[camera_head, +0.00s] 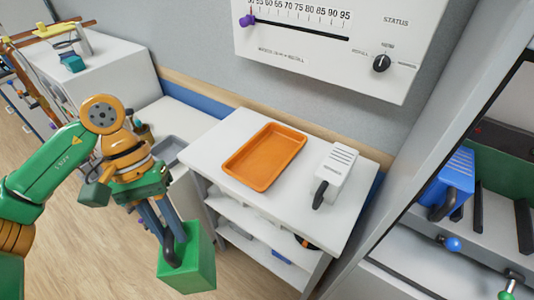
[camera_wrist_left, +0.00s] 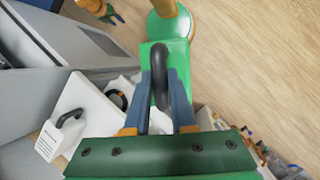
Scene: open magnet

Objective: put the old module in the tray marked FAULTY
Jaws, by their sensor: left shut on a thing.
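My left gripper (camera_head: 172,247) is shut on the black handle of a green box-shaped module (camera_head: 190,268), which hangs below it over the floor, left of the white cart. The wrist view shows the blue-grey fingers (camera_wrist_left: 160,92) on either side of the handle, with the green module (camera_wrist_left: 179,60) beyond. An empty orange tray (camera_head: 265,157) lies on the cart top; I can read no FAULTY mark on it. What seems to be my right gripper (camera_wrist_left: 108,14) shows small at the wrist view's top edge; its jaws are unclear.
A white module (camera_head: 340,162) with a black handle stands on the cart top (camera_head: 212,150), right of the orange tray. A blue module (camera_head: 455,178) sits in the open bay at right. A grey tray (camera_head: 168,148) is at left. A panel with a slider and knob (camera_head: 381,63) hangs above.

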